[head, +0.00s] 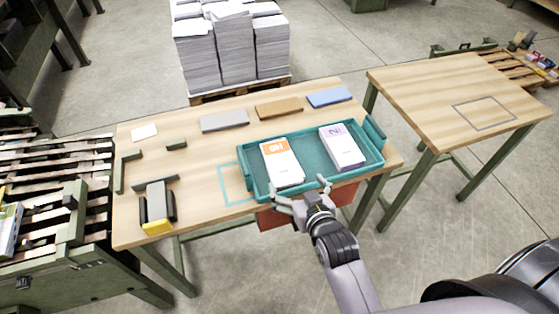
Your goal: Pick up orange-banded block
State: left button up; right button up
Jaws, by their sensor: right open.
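The orange-banded block (281,162) is a white block with an orange strip across its far end. It lies in the left half of the teal tray (312,188) on the wooden table. A second white block with a pale purple band (342,148) lies in the right half of the tray, apart from the first. My right gripper (305,188) is open and empty at the tray's near edge, just to the near right of the orange-banded block. Whether it touches the tray, I cannot tell. My left gripper is out of view.
Grey (225,121), brown (279,107) and blue (329,96) flat pieces lie along the table's back. A black and yellow tool (157,209) stands at the front left. A second table (440,90) is at right, mostly bare. Paper stacks (232,45) stand behind.

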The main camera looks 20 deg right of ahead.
send_near(282, 162)
jog(key=x, duration=0.3)
jog(key=shift+w+a, duration=0.15)
jog(key=shift+w, duration=0.1)
jog(key=shift+w+f, duration=0.15)
jog(key=shift+w, duration=0.3)
jog(key=x, duration=0.5)
jog(key=shift+f, duration=0.15)
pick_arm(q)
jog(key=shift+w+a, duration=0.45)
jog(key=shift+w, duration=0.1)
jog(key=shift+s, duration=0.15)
pick_arm(e)
jog(key=c, duration=1.4)
jog(key=shift+c, duration=0.2)
